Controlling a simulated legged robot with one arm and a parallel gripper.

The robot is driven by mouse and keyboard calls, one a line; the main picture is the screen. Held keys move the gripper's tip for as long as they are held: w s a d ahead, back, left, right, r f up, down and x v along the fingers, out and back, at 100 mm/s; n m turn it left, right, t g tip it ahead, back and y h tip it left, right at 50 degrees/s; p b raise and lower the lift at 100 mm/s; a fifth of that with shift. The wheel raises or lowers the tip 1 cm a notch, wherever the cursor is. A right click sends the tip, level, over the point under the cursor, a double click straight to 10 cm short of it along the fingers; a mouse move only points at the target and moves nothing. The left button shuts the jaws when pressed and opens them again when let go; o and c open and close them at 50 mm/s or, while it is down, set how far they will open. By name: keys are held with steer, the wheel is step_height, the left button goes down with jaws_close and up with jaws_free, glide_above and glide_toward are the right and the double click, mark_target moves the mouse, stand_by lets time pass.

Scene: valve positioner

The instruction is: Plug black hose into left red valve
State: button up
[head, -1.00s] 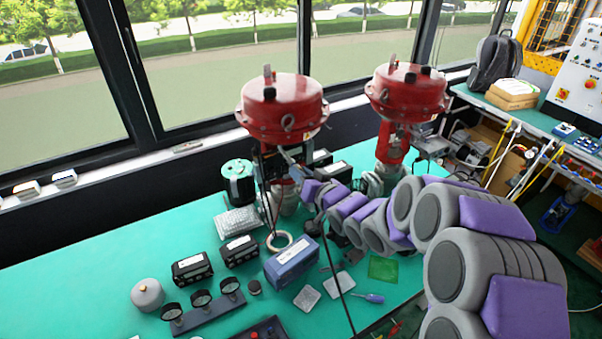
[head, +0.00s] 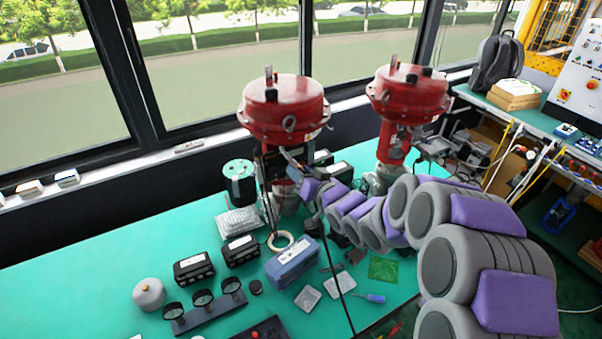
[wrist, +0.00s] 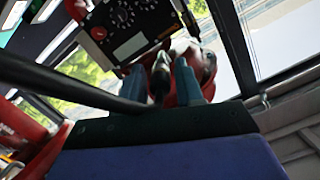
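The left red valve (head: 284,110) stands on the green table, with a dark box of fittings on its front. My gripper (head: 296,172) is close in front of its body, small and partly hidden by my arm in the head view. The black hose (head: 328,262) hangs from the gripper area down past the table's front edge. In the wrist view the black hose (wrist: 70,82) runs in from the left to my gripper (wrist: 161,82), whose blue-grey fingers stand around a dark hose end. Red valve parts (wrist: 188,60) lie just beyond the fingertips. Contact with a port cannot be told.
A second red valve (head: 408,98) stands to the right, behind my arm. A blue box (head: 292,262), a tape ring (head: 281,241), black boxes (head: 194,267) and a green reel (head: 239,182) lie around the left valve.

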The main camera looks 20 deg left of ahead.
steer(key=shift+o, duration=1)
steer(key=b+v, duration=0.4)
steer(key=v, duration=1.3)
steer(key=shift+f, duration=0.15)
steer(key=shift+s+d, duration=0.15)
